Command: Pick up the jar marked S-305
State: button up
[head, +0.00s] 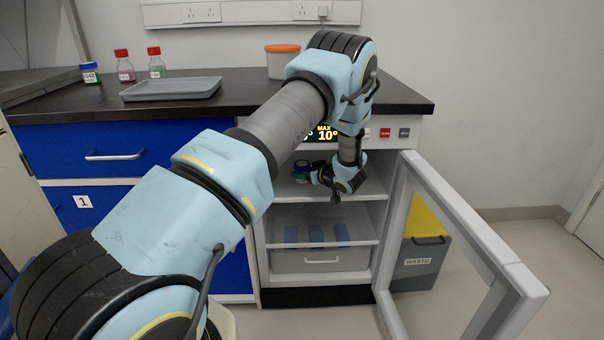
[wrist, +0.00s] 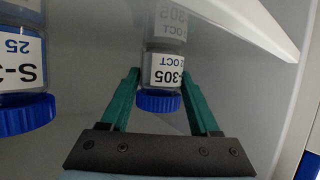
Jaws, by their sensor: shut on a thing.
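In the wrist view a clear jar with a blue cap (wrist: 158,101) stands between my gripper's green fingers (wrist: 160,76). Its white label, upside down in this view, shows "-305" and "OCT"; the start of the code is hidden by a finger. My gripper is shut on this jar. A fainter copy of the label shows directly above it, apparently a reflection. In the head view my gripper (head: 314,178) is inside the open cabinet's upper compartment, by a blue cap (head: 302,164). Most of the jar is hidden there.
Another blue-capped jar (wrist: 22,112), its label partly reading "S-3" and "25", stands close at left in the wrist view. A white shelf (head: 290,224) lies below my gripper. The glass door (head: 455,225) stands open at right, beside a waste bin (head: 418,262).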

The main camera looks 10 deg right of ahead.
jog(key=c, duration=0.6)
